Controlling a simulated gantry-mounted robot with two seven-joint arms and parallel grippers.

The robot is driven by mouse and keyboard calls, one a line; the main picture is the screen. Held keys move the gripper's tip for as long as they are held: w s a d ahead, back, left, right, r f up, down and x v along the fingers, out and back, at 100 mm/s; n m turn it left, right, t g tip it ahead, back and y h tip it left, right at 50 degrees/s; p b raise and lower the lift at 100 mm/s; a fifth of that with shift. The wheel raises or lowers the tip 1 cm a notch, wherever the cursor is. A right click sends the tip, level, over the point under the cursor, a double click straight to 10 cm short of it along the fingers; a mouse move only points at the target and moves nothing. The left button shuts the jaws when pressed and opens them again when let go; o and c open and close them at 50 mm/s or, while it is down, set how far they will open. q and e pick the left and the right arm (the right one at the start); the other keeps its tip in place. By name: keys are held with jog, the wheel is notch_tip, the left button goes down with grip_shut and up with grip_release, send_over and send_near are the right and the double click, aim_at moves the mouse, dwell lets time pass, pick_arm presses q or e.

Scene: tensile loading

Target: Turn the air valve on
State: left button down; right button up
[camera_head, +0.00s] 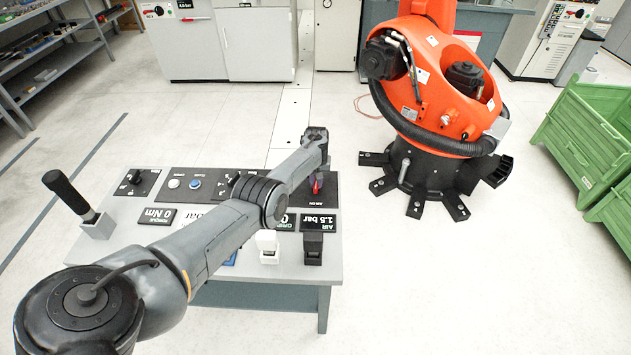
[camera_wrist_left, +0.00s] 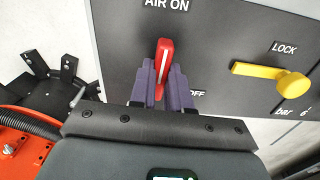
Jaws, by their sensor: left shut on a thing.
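The red air valve handle (camera_wrist_left: 164,52) stands out from a dark panel in the left wrist view, below the label AIR ON. The label OFF is to its lower right, partly hidden by a finger. The handle's top end points up toward AIR ON, tilted slightly. My left gripper (camera_wrist_left: 166,84) has its two purple fingers on either side of the handle, shut on it. In the head view, my left gripper (camera_head: 317,180) is at the right end of the table's panel, with a bit of red showing there. My right gripper is not in view.
A yellow lever (camera_wrist_left: 272,77) marked LOCK sits right of the handle. The grey table (camera_head: 135,240) carries a black upright lever (camera_head: 70,192), buttons and displays, one reading 1.5 bar (camera_head: 318,223). An orange robot (camera_head: 435,90) stands behind right; green crates (camera_head: 590,130) are far right.

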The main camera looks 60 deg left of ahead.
aim_at(316, 182)
pick_arm(q)
jog(key=shift+n, duration=0.5)
jog(key=c, duration=1.1)
grip_release()
jog(key=shift+w, duration=0.1)
notch_tip(316, 182, up, 9)
jog(key=p, duration=0.5)
jog(key=shift+r+p, duration=0.45)
jog(key=shift+r, duration=0.4)
jog(key=shift+r, duration=0.1)
